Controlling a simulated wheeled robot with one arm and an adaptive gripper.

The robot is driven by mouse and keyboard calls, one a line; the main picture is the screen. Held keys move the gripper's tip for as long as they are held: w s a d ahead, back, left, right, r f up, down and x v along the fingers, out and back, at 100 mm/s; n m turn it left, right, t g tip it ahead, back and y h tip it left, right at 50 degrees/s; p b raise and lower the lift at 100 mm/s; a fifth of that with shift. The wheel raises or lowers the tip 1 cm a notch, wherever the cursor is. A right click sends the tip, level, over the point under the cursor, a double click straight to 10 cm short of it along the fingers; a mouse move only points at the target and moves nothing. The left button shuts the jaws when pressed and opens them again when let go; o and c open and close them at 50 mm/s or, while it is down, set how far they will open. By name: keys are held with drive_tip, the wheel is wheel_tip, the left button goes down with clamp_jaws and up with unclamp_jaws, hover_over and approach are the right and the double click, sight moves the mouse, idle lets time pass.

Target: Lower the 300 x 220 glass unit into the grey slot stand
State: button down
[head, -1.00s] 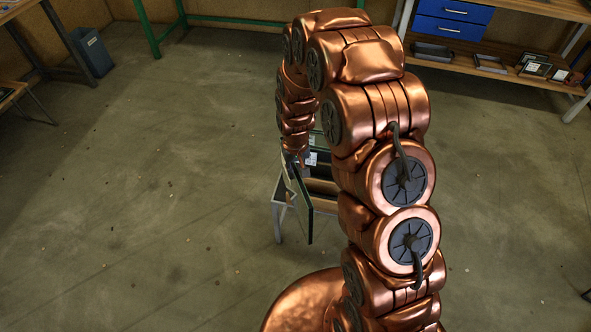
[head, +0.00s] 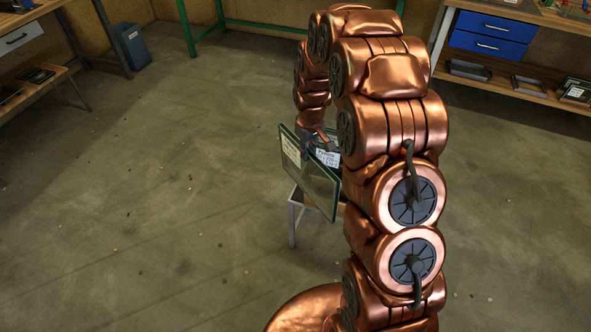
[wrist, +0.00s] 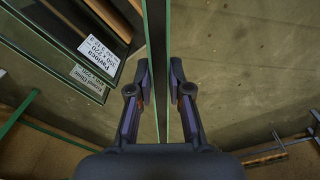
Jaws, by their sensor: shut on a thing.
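My gripper (wrist: 160,92) is shut on a glass unit (wrist: 158,45), which stands nearly edge-on between the two fingers in the wrist view. In the head view the held glass unit (head: 318,190) hangs upright and slanted, with green edges and a pale label near its left edge. My arm hides part of the gripper there. I cannot read a size on the held unit. I cannot pick out the grey slot stand with certainty.
Other labelled glass (wrist: 60,45) lies left of the held unit in the wrist view, one label reading 220. A small light-legged stand (head: 292,222) shows below the held glass, partly hidden. Workbenches stand at the back.

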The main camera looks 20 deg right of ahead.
drive_tip(key=d+r+n+b, duration=0.2)
drive_tip(key=d+b, duration=0.3)
drive_tip(key=d, duration=0.3)
drive_tip(key=d+r+n+b, duration=0.1)
drive_tip(key=d+n+b, duration=0.1)
drive_tip(key=d+b, duration=0.3)
drive_tip(key=d, duration=0.2)
drive_tip(key=shift+s+d+r+t+h, duration=0.2)
drive_tip(key=shift+d+r+t+h, duration=0.1)
drive_tip(key=shift+d+r, duration=0.05)
